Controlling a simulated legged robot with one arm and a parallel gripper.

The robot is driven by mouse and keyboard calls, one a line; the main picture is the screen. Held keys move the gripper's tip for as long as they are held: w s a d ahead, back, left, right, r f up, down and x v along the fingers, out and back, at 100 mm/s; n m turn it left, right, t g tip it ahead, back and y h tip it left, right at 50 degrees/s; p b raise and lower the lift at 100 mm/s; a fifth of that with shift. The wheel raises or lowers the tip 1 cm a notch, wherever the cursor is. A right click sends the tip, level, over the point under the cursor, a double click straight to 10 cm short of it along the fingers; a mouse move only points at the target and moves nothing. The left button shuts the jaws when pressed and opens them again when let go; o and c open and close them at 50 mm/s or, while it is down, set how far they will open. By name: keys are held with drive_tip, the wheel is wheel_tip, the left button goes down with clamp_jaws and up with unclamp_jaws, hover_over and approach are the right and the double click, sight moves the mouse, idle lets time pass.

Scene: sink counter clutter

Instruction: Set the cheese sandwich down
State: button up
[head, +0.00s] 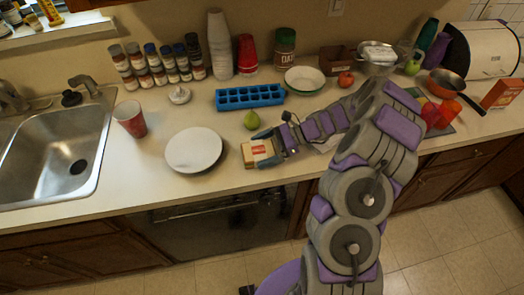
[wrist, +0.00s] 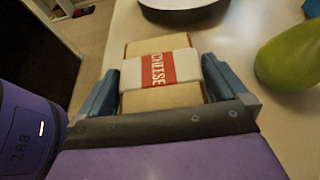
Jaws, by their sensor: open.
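The cheese sandwich (head: 257,152) is a pale block with a white and red band, at the counter's front edge, just right of the white plate. In the wrist view the sandwich (wrist: 160,73) sits between my two blue fingers, its "CHEESE" label facing up. My gripper (head: 270,149) reaches in from the right, low over the counter. Its jaws are open, with one finger at each side of the sandwich; the gripper also shows in the wrist view (wrist: 163,80). The sandwich appears to rest on the counter, but its underside is hidden.
A white plate (head: 194,150) lies left of the sandwich. A green pear (head: 251,121) stands close behind it, and a blue ice tray (head: 250,97) lies farther back. Counter between plate and cup is bare.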

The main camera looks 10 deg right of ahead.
sight(260, 149)
drive_tip(key=p+v, duration=0.1)
drive_tip(key=v, duration=0.1)
drive_tip(key=r+p+v, duration=0.1)
drive_tip(key=v, duration=0.2)
drive_tip(key=shift+w+p, duration=0.1)
drive_tip(key=shift+p, duration=0.25)
drive_tip(key=p+v, duration=0.2)
drive_tip(key=v, duration=0.9)
drive_tip(key=s+a+r+n+g+h, duration=0.45)
drive_tip(key=s+a+r+n, duration=0.6)
drive_tip(key=a+r, duration=0.45)
drive_tip(key=s+n+t+h, duration=0.1)
drive_tip(key=s+n+h, duration=0.2)
drive_tip(key=s, duration=0.9)
drive_tip(key=s+d+n+t+h, duration=0.1)
drive_tip(key=s+n+h, duration=0.3)
drive_tip(key=s, duration=0.8)
drive_tip(key=shift+d+f+t+h, duration=0.2)
drive_tip(key=shift+f+t+h, duration=0.25)
drive_tip(key=shift+h, duration=0.6)
